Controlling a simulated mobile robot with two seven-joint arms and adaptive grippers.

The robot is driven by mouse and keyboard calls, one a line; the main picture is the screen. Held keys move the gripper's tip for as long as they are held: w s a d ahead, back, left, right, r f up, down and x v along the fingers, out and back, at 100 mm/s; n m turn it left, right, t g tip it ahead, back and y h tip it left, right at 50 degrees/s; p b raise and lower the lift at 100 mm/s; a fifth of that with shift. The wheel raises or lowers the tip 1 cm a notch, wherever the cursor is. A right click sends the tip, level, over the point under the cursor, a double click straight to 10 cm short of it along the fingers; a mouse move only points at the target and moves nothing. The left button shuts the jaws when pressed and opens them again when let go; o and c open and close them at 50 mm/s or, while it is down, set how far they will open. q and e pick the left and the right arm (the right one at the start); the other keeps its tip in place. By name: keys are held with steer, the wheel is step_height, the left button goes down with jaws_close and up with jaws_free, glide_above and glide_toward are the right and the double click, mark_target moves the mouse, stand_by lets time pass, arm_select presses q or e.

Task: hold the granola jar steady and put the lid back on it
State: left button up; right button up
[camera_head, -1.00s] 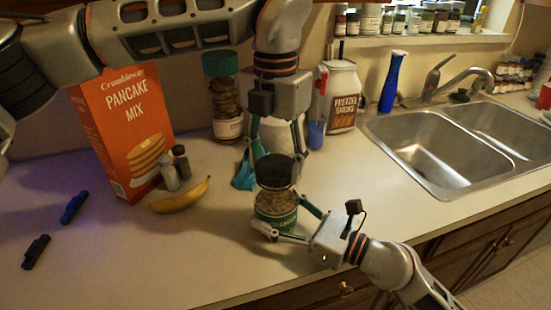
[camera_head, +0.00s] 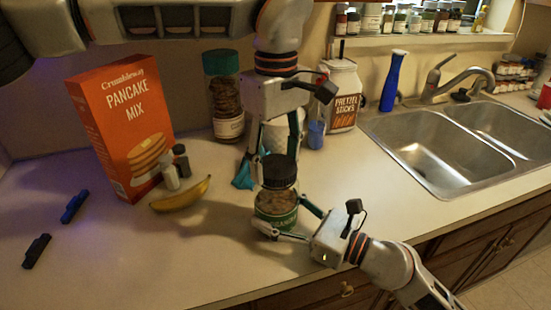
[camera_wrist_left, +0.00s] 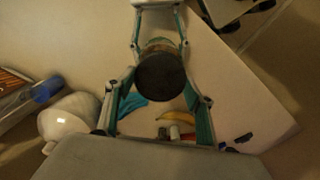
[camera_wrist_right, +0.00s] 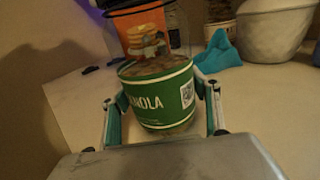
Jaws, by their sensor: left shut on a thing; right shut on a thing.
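The granola jar (camera_head: 276,211), with a green label, stands upright on the counter. My right gripper (camera_head: 281,217) is shut on its lower body from the front right; the jar also fills the middle of the right wrist view (camera_wrist_right: 160,100). The black lid (camera_head: 279,171) is at the jar's mouth, roughly level. My left gripper (camera_head: 277,164) comes down from above and is shut on the lid, which shows as a dark disc in the left wrist view (camera_wrist_left: 161,77). I cannot tell whether the lid is fully seated; any gap under it is not clear.
A teal cloth (camera_head: 244,173) and a whitish container (camera_head: 282,133) are close behind the jar. A banana (camera_head: 181,195), small shakers (camera_head: 170,175) and a pancake mix box (camera_head: 123,130) stand to the left. The sink (camera_head: 440,150) is at the right.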

arm_select(q)
steer(key=m, duration=1.3)
steer(key=shift+d+m, duration=0.1)
steer(key=shift+m, duration=0.2)
steer(key=o, duration=0.8)
steer(key=shift+c, duration=0.2)
steer(key=shift+r, duration=2.25)
steer(key=shift+c, duration=0.3)
